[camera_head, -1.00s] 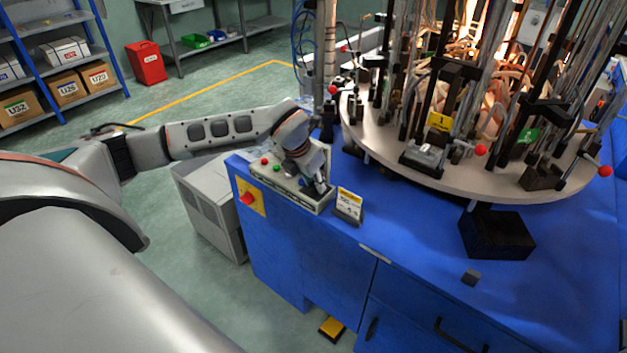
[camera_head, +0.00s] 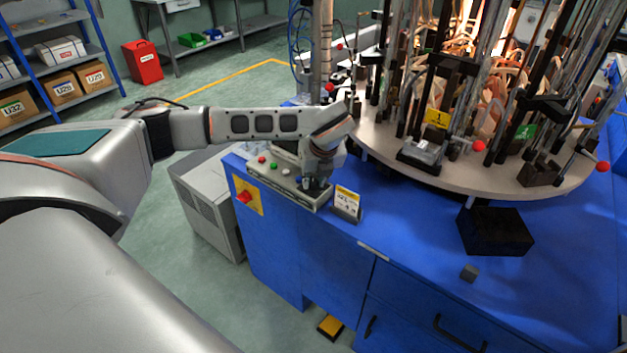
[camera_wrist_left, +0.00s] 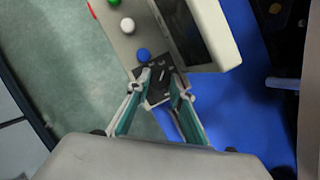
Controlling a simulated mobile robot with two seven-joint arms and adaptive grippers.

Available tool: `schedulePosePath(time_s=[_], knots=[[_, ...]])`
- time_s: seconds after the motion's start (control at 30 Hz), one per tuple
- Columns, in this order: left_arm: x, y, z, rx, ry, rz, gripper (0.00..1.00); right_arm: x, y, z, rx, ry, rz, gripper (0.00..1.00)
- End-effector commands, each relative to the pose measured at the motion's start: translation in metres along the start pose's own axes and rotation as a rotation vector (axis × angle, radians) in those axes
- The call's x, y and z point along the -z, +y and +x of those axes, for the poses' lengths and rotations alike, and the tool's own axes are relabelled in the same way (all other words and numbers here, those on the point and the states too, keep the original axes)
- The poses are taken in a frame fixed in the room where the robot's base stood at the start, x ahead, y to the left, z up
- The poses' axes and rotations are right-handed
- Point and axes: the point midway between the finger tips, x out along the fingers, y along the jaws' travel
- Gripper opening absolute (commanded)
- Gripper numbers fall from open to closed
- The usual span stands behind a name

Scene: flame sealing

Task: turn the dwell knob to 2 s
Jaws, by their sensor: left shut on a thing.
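The control panel (camera_head: 277,183) is a pale box on the front left corner of the blue machine. In the head view my left gripper (camera_head: 315,187) points down at the panel's right end, and the dwell knob is hidden there. In the left wrist view the two fingers of my left gripper (camera_wrist_left: 161,84) close over a dark square plate (camera_wrist_left: 158,93) at the panel's end. They are shut on the knob, whose pointer and setting I cannot read. My right gripper is not in view.
A blue button (camera_wrist_left: 143,54) and a white button (camera_wrist_left: 127,25) sit close to the fingers. A small sign (camera_head: 346,203) stands right of the panel. A red emergency button (camera_head: 244,197) is on the front corner. The round table (camera_head: 470,180) with hot glassware is at the right.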

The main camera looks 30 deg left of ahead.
Motion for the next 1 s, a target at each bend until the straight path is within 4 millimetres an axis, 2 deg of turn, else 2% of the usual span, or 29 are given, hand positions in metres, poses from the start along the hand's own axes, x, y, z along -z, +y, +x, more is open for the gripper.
schedulePosePath(time_s=[0.6,1.0], knots=[[-0.002,-0.004,0.000,-0.205,0.017,-0.492,0.00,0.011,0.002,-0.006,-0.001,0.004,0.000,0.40],[-0.001,-0.005,0.001,-0.265,0.023,-0.635,0.00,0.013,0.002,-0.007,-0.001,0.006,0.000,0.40]])
